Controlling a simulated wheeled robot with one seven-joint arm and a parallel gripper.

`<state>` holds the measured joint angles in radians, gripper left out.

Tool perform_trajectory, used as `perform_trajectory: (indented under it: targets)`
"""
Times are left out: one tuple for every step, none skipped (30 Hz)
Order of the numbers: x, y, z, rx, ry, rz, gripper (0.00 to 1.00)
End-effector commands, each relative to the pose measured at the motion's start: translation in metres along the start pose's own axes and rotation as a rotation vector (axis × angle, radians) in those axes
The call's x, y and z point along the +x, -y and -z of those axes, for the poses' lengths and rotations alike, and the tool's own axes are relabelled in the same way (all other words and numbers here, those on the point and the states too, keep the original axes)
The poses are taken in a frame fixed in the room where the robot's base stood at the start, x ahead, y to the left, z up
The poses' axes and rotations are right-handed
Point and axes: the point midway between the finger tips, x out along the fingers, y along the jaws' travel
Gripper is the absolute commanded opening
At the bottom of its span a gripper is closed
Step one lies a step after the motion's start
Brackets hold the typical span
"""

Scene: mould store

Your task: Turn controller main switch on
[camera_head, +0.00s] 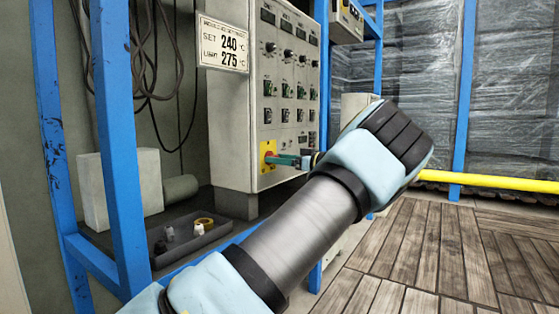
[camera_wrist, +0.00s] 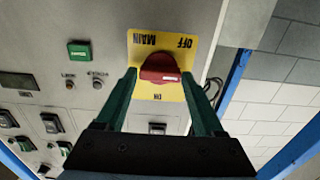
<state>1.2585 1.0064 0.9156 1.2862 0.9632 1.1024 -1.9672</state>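The controller cabinet (camera_head: 232,130) is a grey box with rows of switches and displays on its front. Its main switch is a red knob (camera_wrist: 160,67) on a yellow plate (camera_wrist: 174,42) marked MAIN, OFF and ON, upside down in the wrist view. In the head view the yellow plate (camera_head: 267,148) is low on the panel. My gripper (camera_head: 277,160) reaches it from the right. In the wrist view my gripper (camera_wrist: 160,76) has its two green fingers apart, one tip on each side of the knob. I cannot tell whether they touch it.
A green switch (camera_wrist: 79,50) and small indicators are beside the plate. Blue rack posts (camera_head: 112,150) stand left of the cabinet. A dark tray (camera_head: 200,243) with small items lies below. A yellow rail (camera_head: 490,182) and open plank floor (camera_head: 425,245) are at right.

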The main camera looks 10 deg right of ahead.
Motion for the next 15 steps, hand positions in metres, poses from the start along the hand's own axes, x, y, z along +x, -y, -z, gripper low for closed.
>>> perform_trajectory:
  targets:
    - [0.0, 0.0, 0.0, 0.0, 0.0, 0.0, 0.64]
    - [0.0, 0.0, 0.0, 0.0, 0.0, 0.0, 0.6]
    - [-0.0001, 0.0, 0.0, 0.0, 0.0, 0.0, 0.56]
    - [-0.0001, 0.0, 0.0, 0.0, 0.0, 0.0, 0.52]
    - [-0.0001, 0.0, 0.0, 0.0, 0.0, 0.0, 0.49]
    - [-0.0001, 0.0, 0.0, 0.0, 0.0, 0.0, 0.44]
    - [-0.0001, 0.0, 0.0, 0.0, 0.0, 0.0, 0.41]
    - [-0.0001, 0.0, 0.0, 0.0, 0.0, 0.0, 0.38]
    - [-0.0001, 0.0, 0.0, 0.0, 0.0, 0.0, 0.33]
    - [-0.0001, 0.0, 0.0, 0.0, 0.0, 0.0, 0.3]
    - [-0.0001, -0.0001, 0.0, 0.0, 0.0, 0.0, 0.26]
    - [-0.0001, -0.0001, 0.0, 0.0, 0.0, 0.0, 0.22]
    - [-0.0002, -0.0001, 0.0, 0.0, 0.0, 0.0, 0.18]
    - [-0.0002, -0.0001, 0.0, 0.0, 0.0, 0.0, 0.15]
    - [-0.0002, -0.0001, 0.0, 0.0, 0.0, 0.0, 0.11]
